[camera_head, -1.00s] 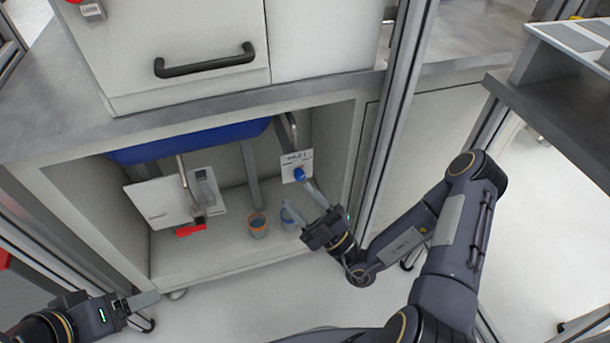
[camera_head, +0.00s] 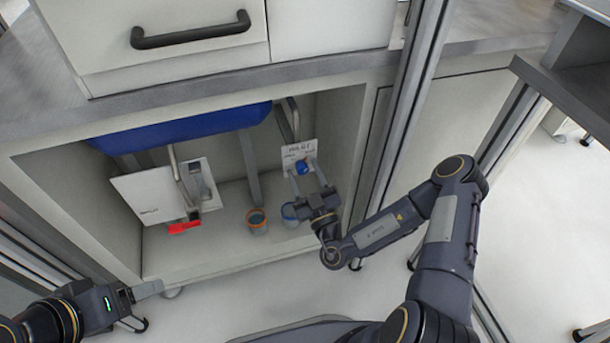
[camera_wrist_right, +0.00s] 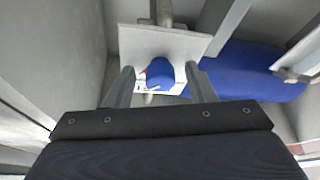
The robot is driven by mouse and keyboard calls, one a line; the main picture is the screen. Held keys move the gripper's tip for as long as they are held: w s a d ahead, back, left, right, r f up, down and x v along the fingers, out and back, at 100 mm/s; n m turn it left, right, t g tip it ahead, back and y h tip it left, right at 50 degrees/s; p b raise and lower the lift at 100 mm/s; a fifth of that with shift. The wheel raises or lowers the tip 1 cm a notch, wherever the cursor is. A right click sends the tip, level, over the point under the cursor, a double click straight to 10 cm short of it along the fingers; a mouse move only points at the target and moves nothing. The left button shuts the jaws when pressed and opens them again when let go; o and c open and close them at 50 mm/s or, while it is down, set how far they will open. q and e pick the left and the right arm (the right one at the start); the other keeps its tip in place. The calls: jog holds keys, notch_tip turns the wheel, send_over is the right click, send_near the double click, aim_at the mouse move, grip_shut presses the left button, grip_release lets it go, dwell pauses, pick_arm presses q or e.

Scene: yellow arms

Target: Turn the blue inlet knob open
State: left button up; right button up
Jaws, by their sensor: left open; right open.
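The blue inlet knob (camera_head: 302,167) sits on a white labelled plate (camera_head: 297,152) inside the open cabinet, at its right side. In the right wrist view the knob (camera_wrist_right: 159,73) shows between the two fingers, in front of the white plate (camera_wrist_right: 188,42). My right gripper (camera_head: 308,182) is open, its fingers pointing at the knob, one on each side. I cannot tell whether the fingers touch it. My left gripper (camera_head: 150,288) is low at the left, outside the cabinet, away from the knob.
A red-handled valve (camera_head: 184,227) and a white panel (camera_head: 160,196) are in the cabinet's left part. Two cups, one orange-rimmed (camera_head: 257,221) and one blue-rimmed (camera_head: 289,214), stand on the cabinet floor. A blue basin (camera_head: 185,130) hangs above. A metal post (camera_head: 398,120) stands right of the opening.

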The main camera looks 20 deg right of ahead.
jog(key=shift+c, duration=0.4)
jog(key=c, duration=0.9)
jog(key=shift+r+n+p, duration=0.2)
jog(key=shift+n+p, duration=0.3)
jog(key=shift+p, duration=0.1)
jog(key=n+g+y+p, duration=0.1)
jog(key=n+g+p, duration=0.1)
jog(key=n+p, duration=0.4)
jog(key=n+g+y+p, duration=0.2)
jog(key=n+p, duration=0.3)
jog(key=p, duration=0.1)
jog(key=r+n+g+y+p, duration=0.1)
jog(key=n+g+p, duration=0.1)
jog(key=n+p, duration=0.4)
jog(key=shift+d+r+n+p, duration=0.1)
jog(key=shift+d+n+p, duration=0.2)
jog(key=shift+p, duration=0.25)
jog(key=shift+n+g+p, duration=0.4)
jog(key=shift+n+p, duration=0.7)
jog(key=shift+p, duration=0.2)
jog(key=shift+f, duration=0.2)
jog(key=o, duration=1)
